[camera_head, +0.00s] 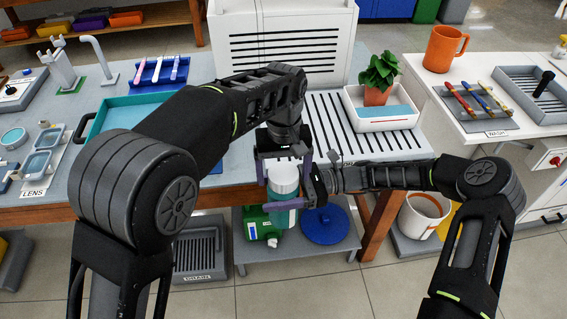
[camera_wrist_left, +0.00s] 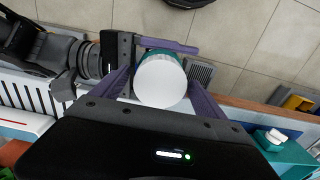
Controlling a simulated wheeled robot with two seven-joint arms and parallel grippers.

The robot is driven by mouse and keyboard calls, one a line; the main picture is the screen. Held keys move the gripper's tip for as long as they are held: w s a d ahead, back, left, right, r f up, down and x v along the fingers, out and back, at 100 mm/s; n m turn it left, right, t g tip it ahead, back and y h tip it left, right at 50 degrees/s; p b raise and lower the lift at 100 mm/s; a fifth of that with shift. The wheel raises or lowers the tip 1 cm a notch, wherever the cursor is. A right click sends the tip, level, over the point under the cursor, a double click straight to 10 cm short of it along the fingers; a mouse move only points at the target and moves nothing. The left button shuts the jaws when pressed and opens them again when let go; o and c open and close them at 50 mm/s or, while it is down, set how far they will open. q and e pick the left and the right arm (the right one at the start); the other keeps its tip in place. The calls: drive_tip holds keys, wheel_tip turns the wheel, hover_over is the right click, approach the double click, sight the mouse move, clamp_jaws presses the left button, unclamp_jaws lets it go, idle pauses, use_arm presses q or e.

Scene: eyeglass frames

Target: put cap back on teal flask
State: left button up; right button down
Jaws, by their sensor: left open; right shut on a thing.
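The teal flask (camera_head: 283,217) is upright in front of the table edge, with the white cap (camera_head: 284,178) on its top. The cap's round white face fills the middle of the left wrist view (camera_wrist_left: 161,82), with a teal rim of the flask (camera_wrist_left: 160,45) behind it. My left gripper (camera_head: 284,167) is open, its purple fingers on either side of the cap. Contact between fingers and cap cannot be told. My right gripper (camera_head: 288,196) comes in from the right and is shut on the flask body below the cap. Whether the cap is fully seated is hidden.
A teal tray (camera_head: 97,118) and lens dishes are on the left table. A potted plant (camera_head: 376,95) in a white bin stands behind my right arm. Below, a shelf holds a green container (camera_head: 256,219) and a blue disc (camera_head: 325,226). An orange mug (camera_head: 441,50) stands back right.

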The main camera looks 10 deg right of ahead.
use_arm(q)
drive_tip(key=shift+f, duration=0.1)
drive_tip(key=shift+c, duration=0.4)
drive_tip(key=c, duration=1.5)
drive_tip(key=shift+o, duration=0.2)
drive_tip(key=m, duration=0.5)
drive_tip(key=o, duration=1.6)
drive_tip(key=shift+o, duration=0.2)
drive_tip(key=shift+r, duration=3.75)
